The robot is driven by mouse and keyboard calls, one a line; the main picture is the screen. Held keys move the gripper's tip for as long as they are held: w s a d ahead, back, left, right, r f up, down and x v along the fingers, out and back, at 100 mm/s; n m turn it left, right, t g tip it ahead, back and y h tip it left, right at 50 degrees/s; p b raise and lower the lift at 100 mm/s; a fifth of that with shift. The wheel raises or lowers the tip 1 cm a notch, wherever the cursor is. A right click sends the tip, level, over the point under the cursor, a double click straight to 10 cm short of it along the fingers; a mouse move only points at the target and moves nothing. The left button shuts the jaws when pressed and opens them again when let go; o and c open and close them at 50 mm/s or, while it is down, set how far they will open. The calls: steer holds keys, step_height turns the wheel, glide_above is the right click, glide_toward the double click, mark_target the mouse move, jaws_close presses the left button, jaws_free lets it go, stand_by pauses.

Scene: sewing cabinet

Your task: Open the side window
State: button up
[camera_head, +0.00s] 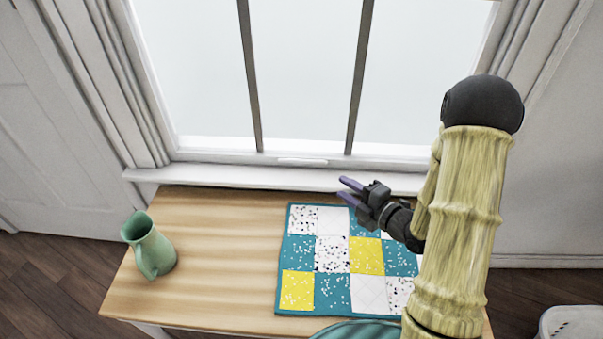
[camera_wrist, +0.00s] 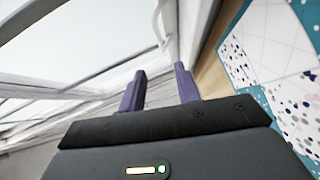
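The window (camera_head: 305,75) stands behind the table, with two dark vertical bars and a white frame. It looks closed in the head view. A small white handle (camera_head: 302,161) sits at the middle of its bottom rail, above the sill. My gripper (camera_head: 345,189) is to the right of the handle and in front of the sill, over the back of the quilt. Its two purple fingers are apart with nothing between them. In the wrist view the fingers (camera_wrist: 160,88) point toward the white window frame and sill (camera_wrist: 170,35), without visible contact.
A wooden table (camera_head: 215,250) stands below the window. A patchwork quilt (camera_head: 331,254) lies on its right part. A green pitcher (camera_head: 150,248) stands at the left. A white basket (camera_head: 570,322) is at the lower right. The table between pitcher and quilt is clear.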

mark_target(302, 161)
steer(key=shift+w+a, duration=0.1)
stand_by(0.3)
steer(key=b+x, duration=0.3)
steer(key=x, duration=1.4)
steer(key=shift+w, duration=0.1)
jaws_close()
